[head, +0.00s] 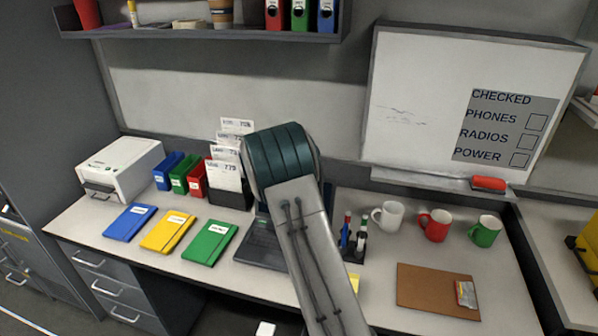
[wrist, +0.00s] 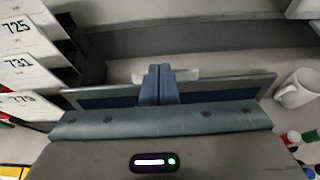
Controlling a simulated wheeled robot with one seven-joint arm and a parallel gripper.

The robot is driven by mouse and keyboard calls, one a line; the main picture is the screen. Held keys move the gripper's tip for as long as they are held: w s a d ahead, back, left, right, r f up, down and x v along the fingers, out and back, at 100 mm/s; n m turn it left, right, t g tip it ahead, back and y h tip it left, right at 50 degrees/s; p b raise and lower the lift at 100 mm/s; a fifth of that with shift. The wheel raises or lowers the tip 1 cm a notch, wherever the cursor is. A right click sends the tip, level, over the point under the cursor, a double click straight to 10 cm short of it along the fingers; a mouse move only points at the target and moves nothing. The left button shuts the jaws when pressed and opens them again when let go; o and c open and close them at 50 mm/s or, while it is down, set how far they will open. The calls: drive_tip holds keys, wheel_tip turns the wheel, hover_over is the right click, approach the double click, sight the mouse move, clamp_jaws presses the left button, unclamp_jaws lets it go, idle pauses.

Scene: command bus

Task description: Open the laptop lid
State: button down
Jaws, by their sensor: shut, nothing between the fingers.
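The laptop (head: 260,246) sits on the desk, its dark keyboard base partly showing left of my arm. Most of its lid is hidden behind my arm in the head view. In the wrist view the lid (wrist: 95,97) shows as a wide, dark blue panel with a grey rim, on both sides of my fingers. The lid stands raised from the base; its exact angle is hard to tell. My gripper (wrist: 158,80) is shut and empty, with its fingers across the middle of the lid's rim. I cannot tell whether they touch it. The head view hides my fingers.
A card rack (head: 230,190) stands close left of the laptop. A pen holder (head: 352,247) and a white mug (head: 388,216) stand to the right. Blue, yellow and green (head: 210,241) folders lie at left. A clipboard (head: 425,289) lies at front right. A shelf (head: 200,30) hangs above.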

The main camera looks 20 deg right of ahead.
idle(0.5)
drive_tip(key=s+a+r+b, duration=0.2)
drive_tip(key=s+a+r, duration=0.3)
drive_tip(key=s+r, duration=0.35)
drive_tip(key=s+d+r+m+g, duration=0.2)
drive_tip(key=s+r+m, duration=0.1)
drive_tip(key=s+m, duration=0.4)
drive_tip(key=s+m+g+y, duration=0.1)
drive_tip(key=s+m+g, duration=0.2)
drive_tip(key=s+m, duration=0.75)
drive_tip(key=s+a+f+m+g+y, duration=0.1)
drive_tip(key=s+a+m+y, duration=0.2)
drive_tip(key=s, duration=0.8)
drive_tip(key=s+a+f+m+g+y, duration=0.1)
drive_tip(key=s+a+f+m+y, duration=0.1)
drive_tip(key=s+a+m, duration=0.5)
drive_tip(key=s+m+y, duration=0.1)
drive_tip(key=s, duration=0.3)
drive_tip(key=shift+s+f+g+y, duration=0.15)
drive_tip(key=shift+f+g+y, duration=0.05)
drive_tip(key=shift+g+y, duration=0.1)
